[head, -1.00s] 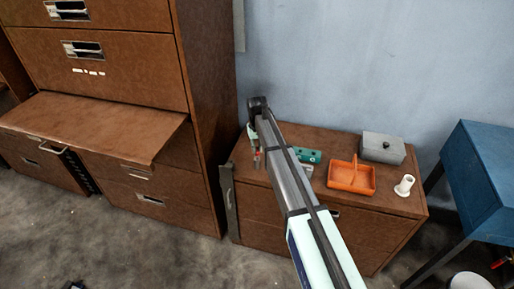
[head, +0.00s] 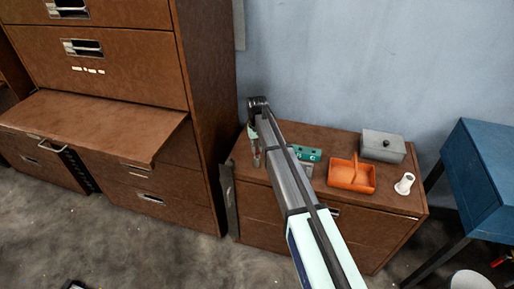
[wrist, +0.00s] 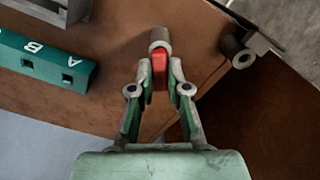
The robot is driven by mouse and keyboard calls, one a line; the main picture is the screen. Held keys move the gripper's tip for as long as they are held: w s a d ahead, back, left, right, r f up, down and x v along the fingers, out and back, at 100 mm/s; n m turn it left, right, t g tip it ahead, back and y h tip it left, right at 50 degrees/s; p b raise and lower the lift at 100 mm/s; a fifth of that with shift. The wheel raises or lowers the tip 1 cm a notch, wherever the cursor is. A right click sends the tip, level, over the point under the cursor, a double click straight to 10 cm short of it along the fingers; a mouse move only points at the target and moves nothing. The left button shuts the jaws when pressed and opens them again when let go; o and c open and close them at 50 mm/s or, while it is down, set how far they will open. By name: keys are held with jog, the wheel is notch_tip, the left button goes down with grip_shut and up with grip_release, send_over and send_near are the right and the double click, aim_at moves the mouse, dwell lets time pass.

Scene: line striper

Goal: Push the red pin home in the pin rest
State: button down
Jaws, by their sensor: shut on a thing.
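My gripper (wrist: 160,80) is shut on the red pin (wrist: 159,72), seen in the wrist view with the pin between the two fingertips. A grey round piece (wrist: 159,38) shows at the pin's far end; I cannot tell whether it is the pin rest or part of the pin, nor how deep the pin sits. In the head view my gripper (head: 256,158) is low over the left end of the brown cabinet top, and the pin is hidden there. A green block (wrist: 42,62) with square holes and letters lies to the left in the wrist view.
An orange divided tray (head: 351,187), a grey lidded box (head: 383,155) and a white spool-like piece (head: 404,184) stand further right on the cabinet. A grey bracket with a round end (wrist: 241,57) is near the cabinet edge. A tall brown cabinet (head: 205,110) rises on the left.

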jog(key=shift+f, duration=0.55)
jog(key=c, duration=0.7)
grip_release()
jog(key=shift+r, duration=0.1)
jog(key=shift+r+p, duration=1.45)
jog(key=shift+r, duration=2)
